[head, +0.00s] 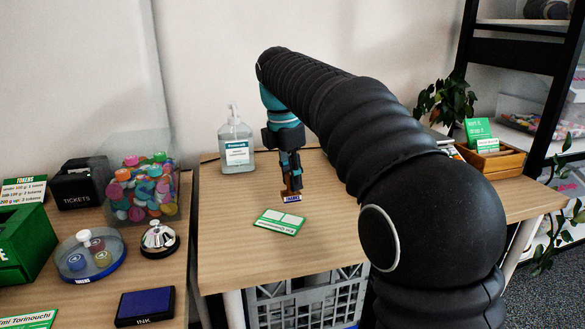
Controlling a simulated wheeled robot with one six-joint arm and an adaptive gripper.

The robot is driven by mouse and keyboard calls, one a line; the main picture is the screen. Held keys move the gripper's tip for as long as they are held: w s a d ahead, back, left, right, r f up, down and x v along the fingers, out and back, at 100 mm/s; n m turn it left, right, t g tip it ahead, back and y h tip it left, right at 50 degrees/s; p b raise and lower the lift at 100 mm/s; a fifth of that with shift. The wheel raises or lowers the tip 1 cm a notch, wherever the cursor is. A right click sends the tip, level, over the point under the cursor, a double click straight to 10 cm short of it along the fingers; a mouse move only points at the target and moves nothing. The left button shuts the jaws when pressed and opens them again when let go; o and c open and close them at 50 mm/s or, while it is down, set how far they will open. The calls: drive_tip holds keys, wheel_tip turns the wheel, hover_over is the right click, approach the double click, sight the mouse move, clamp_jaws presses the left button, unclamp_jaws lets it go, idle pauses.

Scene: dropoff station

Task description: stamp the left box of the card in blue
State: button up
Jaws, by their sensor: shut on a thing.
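The green-bordered card (279,222) lies flat on the right table, with two pale boxes along its upper part. They are too small here to tell whether either bears a mark. The stamp is just behind the card's right end in the picture. Its underside is hidden, and I cannot tell its exact height. The blue ink pad (146,305) lies open on the left table's front edge.
A sanitizer bottle (236,144) stands behind the card, and a wooden tray (494,158) is at the right. The left table holds a call bell (160,238), a round dish (91,258) and a bin of bottle caps (143,190). Table around the card is clear.

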sight(292, 199)
drive_tip(key=shift+f+b, duration=0.75)
drive_tip(key=shift+f, duration=1.6)
drive_tip(key=shift+s+f, duration=0.1)
drive_tip(key=shift+f, duration=0.4)
drive_tip(key=shift+r+p, duration=0.85)
drive_tip(key=shift+r, duration=2.65)
